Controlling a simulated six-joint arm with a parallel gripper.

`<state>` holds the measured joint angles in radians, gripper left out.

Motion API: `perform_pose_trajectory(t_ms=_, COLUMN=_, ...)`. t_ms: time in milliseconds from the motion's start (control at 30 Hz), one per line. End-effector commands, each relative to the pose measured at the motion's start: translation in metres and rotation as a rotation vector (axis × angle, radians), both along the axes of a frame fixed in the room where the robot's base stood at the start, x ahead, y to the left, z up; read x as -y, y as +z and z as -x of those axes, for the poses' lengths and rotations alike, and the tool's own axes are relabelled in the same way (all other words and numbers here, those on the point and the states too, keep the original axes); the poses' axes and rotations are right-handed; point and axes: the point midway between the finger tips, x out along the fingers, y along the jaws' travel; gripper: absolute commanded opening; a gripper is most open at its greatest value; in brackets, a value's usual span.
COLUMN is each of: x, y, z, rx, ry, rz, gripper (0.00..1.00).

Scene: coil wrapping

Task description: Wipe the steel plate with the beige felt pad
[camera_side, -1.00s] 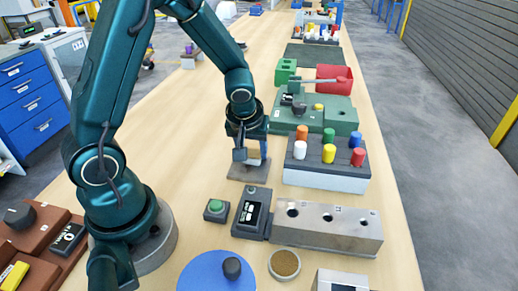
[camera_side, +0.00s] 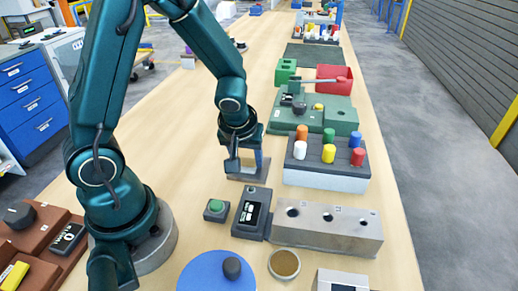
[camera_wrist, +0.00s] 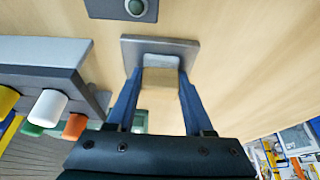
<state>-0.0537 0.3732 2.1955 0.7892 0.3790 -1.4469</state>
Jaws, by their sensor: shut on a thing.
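The steel plate (camera_side: 262,174) is a flat grey square on the wooden table, left of the block with coloured pegs. In the wrist view the plate (camera_wrist: 188,47) lies just past my fingertips and shows a bright patch near its middle. My gripper (camera_wrist: 159,80) has its blue fingers shut on the beige felt pad (camera_wrist: 160,77). In the side view my gripper (camera_side: 246,168) is low over the plate, and the pad is mostly hidden there. The pad overlaps the plate's near part in the wrist view; I cannot tell if they touch.
The peg block (camera_side: 330,180) stands close on the right. A green button box (camera_side: 216,210), a dark display box (camera_side: 251,213) and a steel block with holes (camera_side: 330,228) lie nearer the camera. The table left of the plate is clear.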

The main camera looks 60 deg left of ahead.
Motion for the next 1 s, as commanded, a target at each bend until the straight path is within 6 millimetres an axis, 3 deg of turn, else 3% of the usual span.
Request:
perform_pose_trajectory(t_ms=467, x=-0.031, y=0.0, z=-0.031, rx=-0.001, ry=0.003, rz=0.002, gripper=0.0)
perform_pose_trajectory(t_ms=1000, x=0.006, y=0.0, z=0.006, rx=-0.002, ry=-0.006, rz=0.0, gripper=0.0)
